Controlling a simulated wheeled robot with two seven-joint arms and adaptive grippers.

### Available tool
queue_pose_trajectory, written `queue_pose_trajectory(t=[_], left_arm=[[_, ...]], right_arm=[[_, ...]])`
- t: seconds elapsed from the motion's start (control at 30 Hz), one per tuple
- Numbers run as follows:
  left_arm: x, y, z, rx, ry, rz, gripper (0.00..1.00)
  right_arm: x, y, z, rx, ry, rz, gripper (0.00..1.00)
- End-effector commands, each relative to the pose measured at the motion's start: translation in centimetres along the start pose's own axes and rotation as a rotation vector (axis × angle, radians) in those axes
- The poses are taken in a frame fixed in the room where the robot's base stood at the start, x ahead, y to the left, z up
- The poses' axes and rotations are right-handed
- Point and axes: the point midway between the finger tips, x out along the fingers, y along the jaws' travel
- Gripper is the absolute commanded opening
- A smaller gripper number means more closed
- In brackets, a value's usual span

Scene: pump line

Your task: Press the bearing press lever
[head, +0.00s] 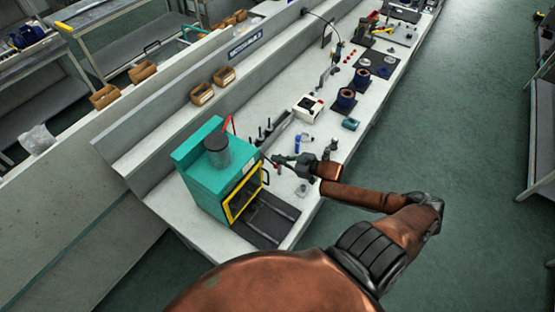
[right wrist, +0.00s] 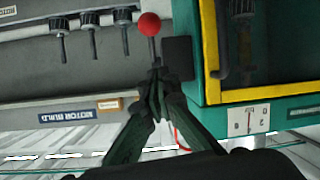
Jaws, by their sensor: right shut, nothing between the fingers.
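The bearing press appears to be the teal machine (head: 208,172) with a yellow-framed door at the near end of the bench. Its teal side also shows at the right in the right wrist view (right wrist: 186,45). A lever with a red ball knob (right wrist: 149,24) and a thin dark rod shows in the right wrist view, beside the machine. My right gripper (right wrist: 157,72) is shut and empty, its tips at the lower end of the rod. I cannot tell whether they touch it. In the head view the right gripper (head: 272,160) is beside the machine's door. My left gripper is not in view.
Several dark spindle tools (right wrist: 92,25) stand in a grey rack left of the lever. A white box device (head: 308,107) and a blue bottle (head: 297,145) stand farther along the bench. Cardboard bins (head: 202,93) sit on the ledge behind. The floor right of the bench is clear.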

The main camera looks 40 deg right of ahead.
Motion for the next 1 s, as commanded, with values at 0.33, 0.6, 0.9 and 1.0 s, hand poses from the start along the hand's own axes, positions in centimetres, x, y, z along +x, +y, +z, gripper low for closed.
queue_pose_trajectory(t=[0.33,0.6,0.9,1.0], left_arm=[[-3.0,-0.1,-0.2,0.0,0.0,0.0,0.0],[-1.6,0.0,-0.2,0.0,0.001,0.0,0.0],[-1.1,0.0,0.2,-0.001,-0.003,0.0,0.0],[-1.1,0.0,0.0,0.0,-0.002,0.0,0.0]], right_arm=[[-1.2,-0.2,-3.0,0.001,-0.005,0.0,0.0],[-6.3,-0.4,-1.9,0.0,-0.003,-0.001,0.0],[-9.4,-0.5,-1.7,0.0,0.0,-0.001,0.0],[-9.6,-0.5,-1.7,0.0,0.001,-0.001,0.0]])
